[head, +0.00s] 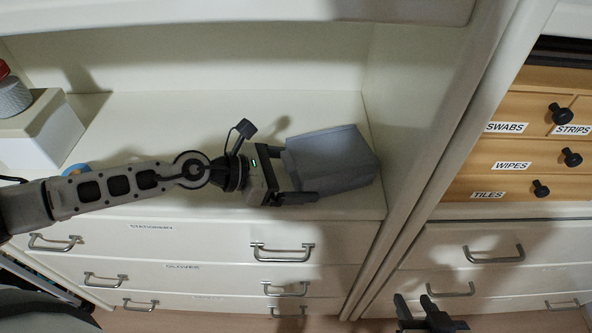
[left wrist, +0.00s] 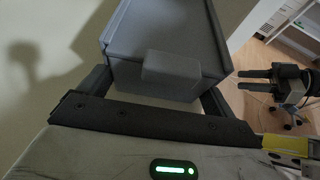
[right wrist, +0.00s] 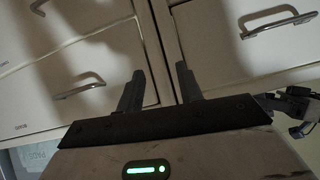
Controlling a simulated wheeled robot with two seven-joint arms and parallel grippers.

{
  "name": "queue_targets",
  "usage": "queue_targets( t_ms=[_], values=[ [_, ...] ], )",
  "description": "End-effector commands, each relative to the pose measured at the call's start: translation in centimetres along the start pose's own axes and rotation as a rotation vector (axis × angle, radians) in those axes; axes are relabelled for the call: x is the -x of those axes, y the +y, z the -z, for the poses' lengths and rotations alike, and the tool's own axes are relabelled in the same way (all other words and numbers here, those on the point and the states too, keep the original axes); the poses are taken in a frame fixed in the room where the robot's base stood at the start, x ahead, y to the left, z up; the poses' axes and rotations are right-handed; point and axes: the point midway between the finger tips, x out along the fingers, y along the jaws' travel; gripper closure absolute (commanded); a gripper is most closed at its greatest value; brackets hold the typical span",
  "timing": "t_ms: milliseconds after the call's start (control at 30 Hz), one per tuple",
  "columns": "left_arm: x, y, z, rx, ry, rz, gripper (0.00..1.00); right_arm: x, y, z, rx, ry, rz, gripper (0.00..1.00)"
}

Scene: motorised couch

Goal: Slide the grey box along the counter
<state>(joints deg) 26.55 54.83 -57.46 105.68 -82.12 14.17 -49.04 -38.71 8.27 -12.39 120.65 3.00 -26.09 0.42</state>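The grey box (head: 332,160) sits on the white counter (head: 215,120), at its right end close to the side wall. In the left wrist view the box (left wrist: 165,30) has a small protruding block (left wrist: 172,75) on the side facing me. My left gripper (head: 290,175) is at the box's left side. Its fingers are spread wide, and the block lies between them in the left wrist view (left wrist: 155,90); whether they touch the box I cannot tell. My right gripper (head: 418,310) is low in front of the drawers, open and empty, with its fingers apart in the right wrist view (right wrist: 160,85).
A white box (head: 40,130) with a grey-and-red item on top stands at the counter's left end, near a blue round thing (head: 77,169). A side wall (head: 415,100) bounds the counter on the right. Handled drawers (head: 230,240) lie below. Wooden labelled drawers (head: 530,150) are further right.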

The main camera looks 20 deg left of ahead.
Motion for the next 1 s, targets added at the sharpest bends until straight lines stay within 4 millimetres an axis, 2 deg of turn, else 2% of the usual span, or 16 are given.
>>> queue_targets(
  t_ms=[33, 100, 867, 900, 933, 1000],
  values=[
    [0.01, 0.01, -0.02, 0.0, 0.0, 0.0, 0.28, 0.01, -0.02, 0.04, 0.0, 0.001, 0.001, 0.64],
    [0.01, 0.01, -0.03, 0.0, 0.0, 0.0, 0.43, 0.02, -0.03, 0.11, 0.0, 0.002, 0.001, 0.64],
    [0.76, -0.2, 0.22, -0.007, -0.001, 0.018, 0.43, -0.25, -0.2, 0.18, -0.016, 0.023, 0.011, 0.64],
    [0.76, -0.19, 0.22, -0.007, -0.001, 0.018, 0.04, -0.25, -0.2, 0.18, -0.016, 0.023, 0.01, 0.64],
    [0.76, -0.19, 0.22, -0.007, -0.001, 0.018, 0.0, -0.25, -0.2, 0.18, -0.017, 0.023, 0.01, 0.64],
    [0.75, -0.2, 0.22, -0.007, -0.001, 0.018, 0.0, -0.25, -0.21, 0.18, -0.018, 0.023, 0.01, 0.64]
  ],
)
